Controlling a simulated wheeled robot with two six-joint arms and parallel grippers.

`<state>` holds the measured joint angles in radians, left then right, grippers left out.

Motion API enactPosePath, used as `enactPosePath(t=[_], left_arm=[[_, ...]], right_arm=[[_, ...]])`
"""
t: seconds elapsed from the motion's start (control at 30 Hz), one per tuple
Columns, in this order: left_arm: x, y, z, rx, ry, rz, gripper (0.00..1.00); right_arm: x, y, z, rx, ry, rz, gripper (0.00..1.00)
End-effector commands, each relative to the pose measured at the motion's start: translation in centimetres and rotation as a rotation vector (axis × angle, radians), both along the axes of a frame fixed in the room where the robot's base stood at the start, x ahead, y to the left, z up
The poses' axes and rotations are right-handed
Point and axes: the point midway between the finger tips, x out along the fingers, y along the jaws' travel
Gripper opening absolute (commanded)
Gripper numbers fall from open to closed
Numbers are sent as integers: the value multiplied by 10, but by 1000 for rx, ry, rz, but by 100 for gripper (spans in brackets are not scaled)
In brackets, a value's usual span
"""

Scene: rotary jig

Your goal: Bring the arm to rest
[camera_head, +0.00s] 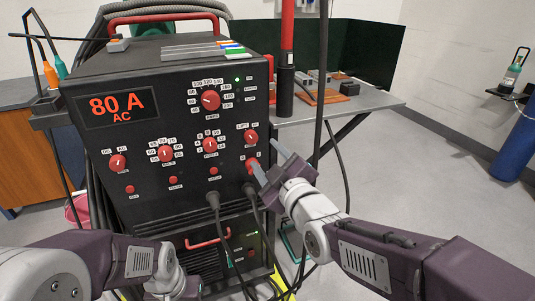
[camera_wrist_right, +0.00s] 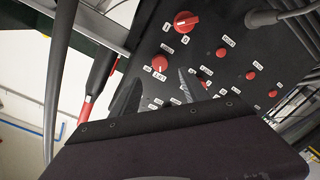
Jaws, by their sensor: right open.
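My right arm (camera_head: 375,255) comes in from the lower right. Its gripper (camera_head: 268,160) is open and empty in front of the right edge of the black welding machine's panel (camera_head: 135,145). In the right wrist view the two fingers (camera_wrist_right: 158,92) are apart, and a red knob (camera_wrist_right: 159,63) shows beyond the gap between them. Another red knob (camera_wrist_right: 185,21) is farther up there. In the head view one fingertip overlaps the lower right red knob (camera_head: 252,163); I cannot tell whether it touches. My left arm (camera_head: 110,265) lies folded at the lower left; its gripper is out of frame.
The display (camera_head: 116,106) reads 80 A AC. Cables (camera_head: 219,225) plug into the lower panel. A grey table (camera_head: 370,103) with a dark green screen (camera_head: 365,50) stands behind right. A blue gas cylinder (camera_head: 517,145) is far right. Floor at right (camera_head: 440,180) is clear.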

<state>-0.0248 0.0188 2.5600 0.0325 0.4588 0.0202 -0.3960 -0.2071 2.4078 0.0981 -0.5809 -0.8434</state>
Motion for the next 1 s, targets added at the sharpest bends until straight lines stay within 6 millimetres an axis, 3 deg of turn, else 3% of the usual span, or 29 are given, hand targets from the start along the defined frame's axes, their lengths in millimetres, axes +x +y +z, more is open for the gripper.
enactPosePath(t=[0.23, 0.33, 0.37, 0.43, 0.5, 0.63, 0.7, 0.8, 0.97, 1.0], left_arm=[[0, 0, 0, 0, 0, 0, 36], [0, 0, 3, 0, 0, 0, 36], [0, 0, 5, 0, 0, 0, 36], [0, 0, 8, 0, 0, 0, 36], [0, 0, 10, 0, 0, 0, 36], [0, 0, 13, 0, 0, 0, 36], [0, 0, 13, 0, 0, 0, 36], [0, 0, 14, 0, 0, 0, 36], [0, 0, 13, 0, 0, 0, 36], [0, 0, 27, 0, 1, 0, 36]], right_arm=[[0, -1, 0, 0, 0, -1, 53], [10, -22, -5, -7, 17, -55, 53], [16, -35, -13, -14, 37, -88, 53], [25, -70, -50, -40, 142, -167, 53], [18, -100, -106, -25, 344, -236, 53], [-25, -134, -196, 85, 727, -370, 53], [-55, -143, -230, 149, 906, -448, 53], [-103, -149, -266, 232, 1134, -564, 53], [-182, -149, -292, 368, 1455, -815, 53], [-187, -149, -278, 411, 1472, -866, 53]])
